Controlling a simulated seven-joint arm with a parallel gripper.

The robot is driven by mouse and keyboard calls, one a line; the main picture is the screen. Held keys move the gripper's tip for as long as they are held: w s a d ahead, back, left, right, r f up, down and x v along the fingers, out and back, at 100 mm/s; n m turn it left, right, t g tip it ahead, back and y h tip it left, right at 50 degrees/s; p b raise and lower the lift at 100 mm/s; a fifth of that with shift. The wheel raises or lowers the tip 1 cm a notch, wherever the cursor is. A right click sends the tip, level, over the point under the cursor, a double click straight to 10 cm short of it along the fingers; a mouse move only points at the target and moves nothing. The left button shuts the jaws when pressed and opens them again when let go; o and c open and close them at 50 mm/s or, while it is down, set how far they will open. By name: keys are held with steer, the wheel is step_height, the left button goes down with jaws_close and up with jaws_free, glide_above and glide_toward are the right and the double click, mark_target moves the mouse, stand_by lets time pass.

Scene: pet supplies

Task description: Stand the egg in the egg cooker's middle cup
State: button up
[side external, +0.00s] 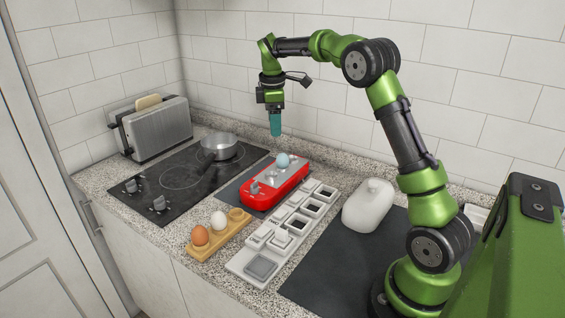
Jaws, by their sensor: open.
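The red egg cooker (276,193) stands on a dark mat, with a grey top plate. A pale blue egg (283,160) stands upright on that top, toward its far side; I cannot tell exactly which cup it is in. My gripper (276,133) has teal fingers pointing down and hangs above the cooker, slightly left of the blue egg and apart from it. It is open and empty; the gap between the fingers is hard to see from this side. A wooden egg holder (217,238) at the front holds a brown egg (200,235) and a white egg (218,219); its far hole looks empty.
A white compartment tray (250,277) lies right of the cooker. Left are a hob (150,200) with a saucepan (219,147) and a toaster (155,130). The tiled wall is behind.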

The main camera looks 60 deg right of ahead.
steer(key=s+a+r+m+t+y, duration=0.1)
steer(key=s+a+r+m+t, duration=0.25)
steer(key=s+a, duration=0.55)
steer(key=s+a+r+m+t+y, duration=0.15)
steer(key=s+a+r+m, duration=0.25)
steer(key=s+a, duration=0.45)
steer(key=s+a+f+m+t, duration=0.1)
steer(key=s+a+f+m, duration=0.2)
steer(key=s+a, duration=0.3)
steer(key=shift+s+a+f+m+t+y, duration=0.15)
steer(key=shift+a+f+m+t+y, duration=0.1)
steer(key=shift+f+m+t+y, duration=0.3)
